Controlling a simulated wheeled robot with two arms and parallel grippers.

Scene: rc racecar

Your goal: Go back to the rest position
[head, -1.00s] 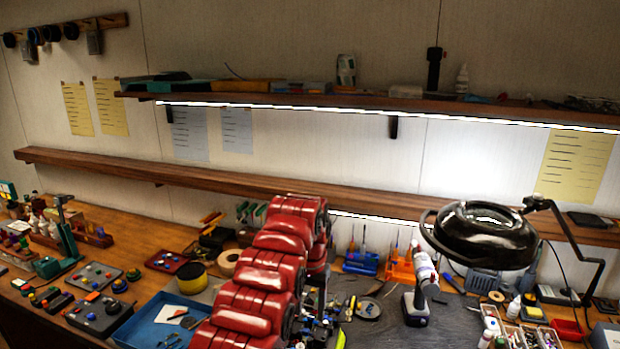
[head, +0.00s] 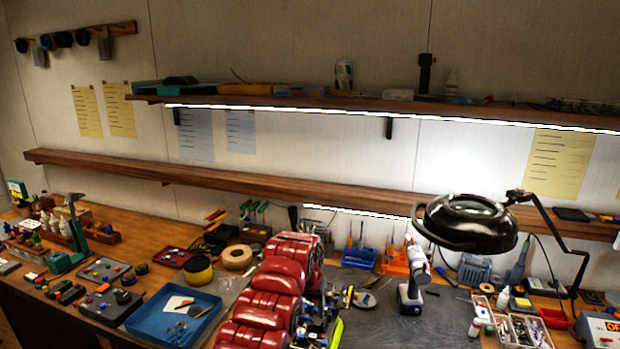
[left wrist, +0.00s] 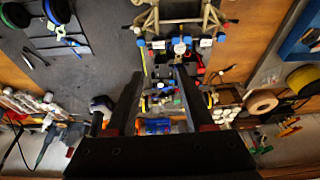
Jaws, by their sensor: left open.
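My left gripper (left wrist: 160,85) shows in the left wrist view as two dark fingers, apart and with nothing held between them. Beyond the fingers lies the car chassis (left wrist: 181,48), with tan tubing, blue and red parts and wiring. The gap between fingers and chassis is hard to judge. In the head view, my red left arm rises from the bottom middle and bends. It hides much of the bench behind it, and its fingers cannot be made out clearly. Small parts of the chassis (head: 312,325) show beside the arm. My right gripper is not in view.
A blue tray (head: 150,325) lies left of my arm, with a yellow tape roll (head: 199,271) behind it. A power drill (head: 410,298) stands to the right under a black magnifier lamp (head: 465,222). Wooden shelves (head: 100,167) run along the wall.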

